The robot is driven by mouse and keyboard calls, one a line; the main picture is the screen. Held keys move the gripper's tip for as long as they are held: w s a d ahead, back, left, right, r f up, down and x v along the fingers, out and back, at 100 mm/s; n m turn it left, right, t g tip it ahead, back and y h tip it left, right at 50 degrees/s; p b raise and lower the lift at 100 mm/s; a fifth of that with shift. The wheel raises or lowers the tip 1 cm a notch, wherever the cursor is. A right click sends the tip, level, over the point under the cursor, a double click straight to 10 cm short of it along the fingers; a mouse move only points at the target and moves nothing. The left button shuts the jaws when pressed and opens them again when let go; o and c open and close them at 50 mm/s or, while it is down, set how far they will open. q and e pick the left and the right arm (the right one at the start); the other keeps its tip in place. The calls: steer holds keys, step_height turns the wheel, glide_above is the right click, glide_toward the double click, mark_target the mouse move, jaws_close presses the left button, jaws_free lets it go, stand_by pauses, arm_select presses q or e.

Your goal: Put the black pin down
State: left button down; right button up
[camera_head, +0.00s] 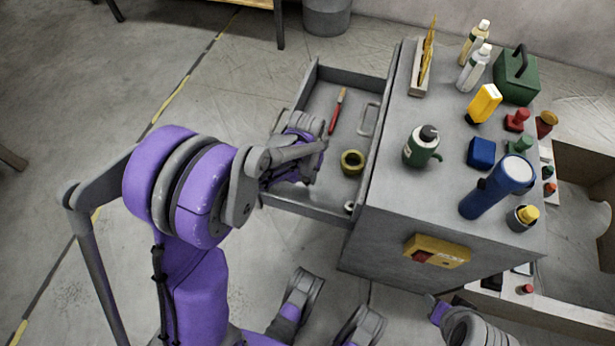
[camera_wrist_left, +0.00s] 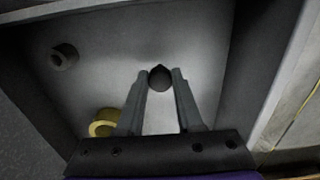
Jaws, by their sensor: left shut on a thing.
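The black pin (camera_wrist_left: 160,78) shows as a dark rounded end between the two fingertips of my left gripper (camera_wrist_left: 160,74) in the left wrist view. The gripper is shut on it, over the pale floor of the open drawer (camera_head: 317,206). I cannot tell whether the pin touches the drawer floor. In the head view my left gripper (camera_head: 317,150) is at the drawer's left part, and the pin is hidden there by the gripper and arm. My right gripper is not clearly shown in either view.
The drawer also holds a red screwdriver (camera_head: 334,119), a yellow-olive ring (camera_head: 353,161) right of the gripper, and a grey knob (camera_wrist_left: 64,57). The grey cabinet (camera_head: 385,215) bears bottles, a green box (camera_head: 517,82) and a blue flashlight (camera_head: 490,190).

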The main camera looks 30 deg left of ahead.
mark_target(307, 179)
arm_select(q)
steer(key=shift+f, duration=0.3)
steer(key=shift+f, duration=0.1)
steer(key=c, duration=0.6)
jaws_free()
steer(key=shift+o, duration=0.2)
step_height(307, 179, up, 12)
steer(key=p, duration=0.4)
steer(key=s+d+r+m+t, duration=0.1)
steer(key=s+d+r+t, duration=0.1)
steer(key=s, duration=0.6)
steer(key=s+d+r+m+t, duration=0.1)
steer(key=s+d, duration=0.3)
steer(key=s, duration=0.5)
steer(key=shift+d+r+m+t, duration=0.3)
steer(key=shift+d+r+t, duration=0.1)
steer(key=shift+t, duration=0.3)
